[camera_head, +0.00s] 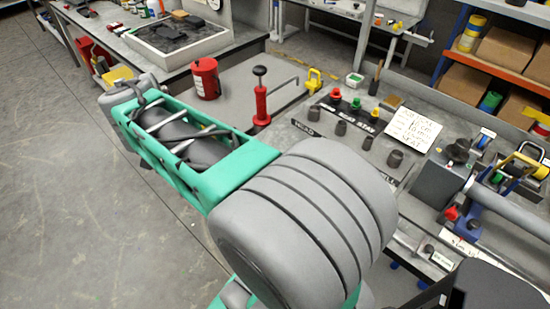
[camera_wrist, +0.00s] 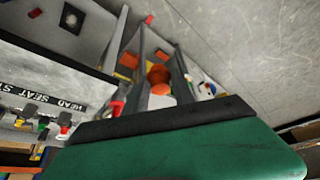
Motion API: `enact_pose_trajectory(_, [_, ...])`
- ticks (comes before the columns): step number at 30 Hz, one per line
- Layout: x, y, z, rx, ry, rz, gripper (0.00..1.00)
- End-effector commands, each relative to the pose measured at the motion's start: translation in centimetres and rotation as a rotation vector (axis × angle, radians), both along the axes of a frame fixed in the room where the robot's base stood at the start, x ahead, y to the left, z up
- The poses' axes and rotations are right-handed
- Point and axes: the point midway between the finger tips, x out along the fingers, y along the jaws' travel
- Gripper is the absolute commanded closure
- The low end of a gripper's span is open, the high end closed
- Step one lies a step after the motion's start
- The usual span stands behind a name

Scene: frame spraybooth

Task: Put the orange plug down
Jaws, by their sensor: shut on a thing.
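In the wrist view my gripper (camera_wrist: 161,58) has its two dark fingers on either side of an orange plug (camera_wrist: 158,76), which it holds between them. The plug is partly shaded and its lower end is hard to make out. The head view does not show my gripper or the held plug; my arm covers the middle of that picture. The labelled board (camera_wrist: 50,96) also shows at the left in the wrist view.
A handwritten note (camera_head: 413,131) lies right of the plugs. A clamp stand (camera_head: 445,180) and grey tube (camera_head: 515,212) crowd the right. Shelves with boxes (camera_head: 501,47) stand farther right.

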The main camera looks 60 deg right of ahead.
Motion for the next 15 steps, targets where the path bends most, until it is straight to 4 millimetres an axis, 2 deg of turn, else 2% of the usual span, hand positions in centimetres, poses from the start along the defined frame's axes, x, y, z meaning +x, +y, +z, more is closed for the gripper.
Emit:
enact_pose_trajectory(1, [-1.4, -2.3, -0.1, 0.000, 0.002, -0.136, 1.00])
enact_pose_trajectory(3, [-4.0, -5.4, -0.2, 0.001, 0.002, -0.354, 1.00])
enact_pose_trajectory(7, [-9.4, -10.2, -0.1, 0.002, 0.003, -0.769, 1.00])
enact_pose_trajectory(9, [-12.4, -11.9, 0.1, 0.003, 0.003, -0.984, 1.00])
enact_pose_trajectory(12, [-16.2, -13.5, 0.3, 0.004, 0.002, -1.245, 1.00])
enact_pose_trajectory(15, [-18.8, -14.2, 0.5, 0.005, 0.001, -1.423, 1.00])
